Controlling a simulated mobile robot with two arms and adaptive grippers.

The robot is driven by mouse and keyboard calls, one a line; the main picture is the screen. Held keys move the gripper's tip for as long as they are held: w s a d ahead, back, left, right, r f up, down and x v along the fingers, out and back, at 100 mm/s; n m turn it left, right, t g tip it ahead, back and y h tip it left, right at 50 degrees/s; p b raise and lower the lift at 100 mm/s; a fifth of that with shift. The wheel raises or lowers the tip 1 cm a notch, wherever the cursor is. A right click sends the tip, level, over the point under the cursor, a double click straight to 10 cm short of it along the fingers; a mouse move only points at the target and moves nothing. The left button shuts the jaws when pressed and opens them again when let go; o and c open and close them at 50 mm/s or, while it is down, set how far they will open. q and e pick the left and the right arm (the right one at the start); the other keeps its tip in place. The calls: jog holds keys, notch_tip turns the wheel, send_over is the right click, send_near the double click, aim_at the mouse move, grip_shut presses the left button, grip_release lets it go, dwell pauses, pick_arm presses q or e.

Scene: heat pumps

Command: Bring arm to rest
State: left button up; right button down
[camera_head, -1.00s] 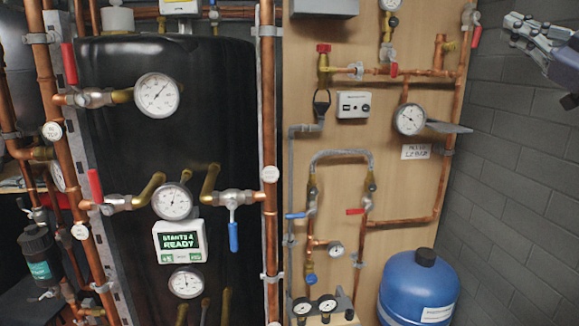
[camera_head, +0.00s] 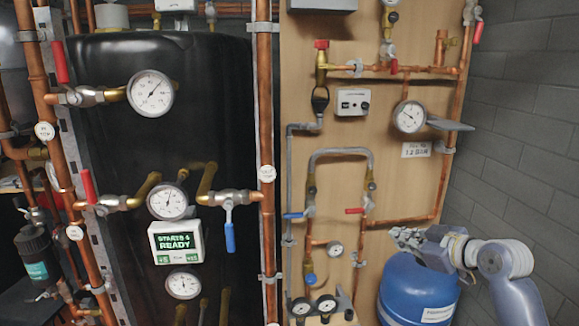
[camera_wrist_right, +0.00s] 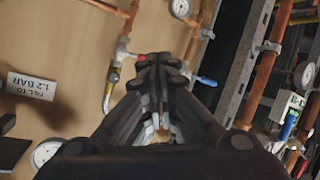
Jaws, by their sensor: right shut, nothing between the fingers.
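My right gripper (camera_head: 402,236) is in the lower right of the head view, in front of the wooden panel's right edge and above the blue tank (camera_head: 415,290). Its arm comes in from the lower right. The gripper is shut and holds nothing. In the right wrist view the closed fingers (camera_wrist_right: 160,62) point toward the panel, with a red-handled valve and a blue lever appearing beside their tips. I cannot tell from this how far the fingers are from the pipes. My left gripper is not in view.
The wooden panel (camera_head: 400,170) carries copper pipes, gauges and levers. A small shelf (camera_head: 450,125) juts out at its right. A black cylinder (camera_head: 110,130) with gauges and a green "READY" display (camera_head: 176,242) stands left. A grey block wall (camera_head: 520,140) is at the right.

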jog(key=s+a+f+m+g+h, duration=0.1)
jog(key=s+a+f+g, duration=0.15)
jog(key=s+f, duration=0.65)
jog(key=s+a+f+m+g+h, duration=0.1)
jog(key=s+a+f+g, duration=0.15)
jog(key=s+f, duration=0.65)
jog(key=s+f+m+g+h, duration=0.25)
jog(key=s+f, duration=0.35)
jog(key=s, duration=0.6)
jog(key=s+f+m+g+h, duration=0.1)
jog(key=s+f+m, duration=0.35)
jog(key=s, duration=0.75)
notch_tip(320, 180, down, 26)
jog(key=f+n+g, duration=0.1)
jog(key=n+g, duration=0.1)
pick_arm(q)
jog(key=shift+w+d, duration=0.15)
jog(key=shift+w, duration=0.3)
pick_arm(e)
jog(key=s+d+f, duration=0.2)
jog(key=s+f, duration=1.4)
jog(key=s, duration=0.2)
jog(key=shift+f+g, duration=0.2)
jog(key=shift+g, duration=0.15)
